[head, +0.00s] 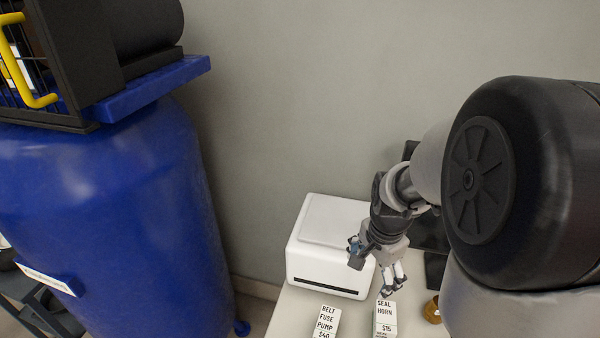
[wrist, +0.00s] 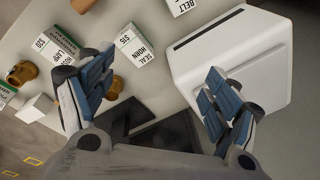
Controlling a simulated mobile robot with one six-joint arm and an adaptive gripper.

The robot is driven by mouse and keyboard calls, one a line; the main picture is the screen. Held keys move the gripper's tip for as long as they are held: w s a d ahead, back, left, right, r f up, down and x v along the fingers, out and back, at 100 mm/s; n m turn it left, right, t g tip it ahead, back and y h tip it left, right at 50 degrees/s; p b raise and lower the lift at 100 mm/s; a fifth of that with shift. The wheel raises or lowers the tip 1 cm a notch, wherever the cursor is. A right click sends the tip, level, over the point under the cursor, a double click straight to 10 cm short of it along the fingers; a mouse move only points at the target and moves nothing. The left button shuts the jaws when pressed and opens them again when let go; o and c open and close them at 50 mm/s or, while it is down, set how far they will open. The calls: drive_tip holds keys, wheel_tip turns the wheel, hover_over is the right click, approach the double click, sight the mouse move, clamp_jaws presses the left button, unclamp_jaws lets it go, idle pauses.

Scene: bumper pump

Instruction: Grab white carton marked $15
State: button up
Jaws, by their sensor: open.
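The white carton marked SEAL HORN $15 (head: 386,318) stands on the table near the bottom of the head view. In the wrist view the same carton (wrist: 138,46) shows its label, beyond the fingers and nearer the left one. My gripper (head: 376,276) is open and empty. In the head view it appears just above the carton, apart from it. In the wrist view its blue-padded fingers (wrist: 155,88) are spread wide, with nothing between the pads.
A white printer-like box (head: 325,245) stands close to my gripper; it also shows in the wrist view (wrist: 235,60). A BELT FUSE PUMP $40 carton (head: 325,322) is left of the target. A LAMP $20 carton (wrist: 55,45) and brown fittings (wrist: 22,73) are nearby. A blue tank (head: 100,220) stands left.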

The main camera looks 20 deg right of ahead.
sight(388, 316)
drive_tip(key=shift+o, duration=1.2)
drive_tip(key=d+f+m+p, duration=0.1)
drive_tip(key=d+f+m, duration=0.3)
drive_tip(key=d+f, duration=0.1)
drive_tip(key=shift+w+d+f+g+p, duration=0.2)
drive_tip(key=shift+w+f+g+p, duration=0.1)
drive_tip(key=shift+g+p, duration=0.1)
drive_tip(key=shift+o, duration=0.4)
drive_tip(key=s+d+f+m+p, duration=0.1)
drive_tip(key=d+f+m, duration=0.2)
drive_tip(key=f, duration=0.2)
drive_tip(key=shift+s+d+f+m+g+y, duration=0.15)
drive_tip(key=shift+d+m+g+y, duration=0.15)
drive_tip(key=shift+d+m, duration=0.1)
wheel_tip(388, 316, down, 12)
drive_tip(key=b, duration=0.2)
drive_tip(key=shift+f+b, duration=0.1)
drive_tip(key=shift+b, duration=0.25)
drive_tip(key=shift+a+f+b, duration=0.1)
drive_tip(key=shift+f+b, duration=0.9)
drive_tip(key=shift+f, duration=2.05)
drive_tip(key=shift+r, duration=0.1)
drive_tip(key=c, duration=1.2)
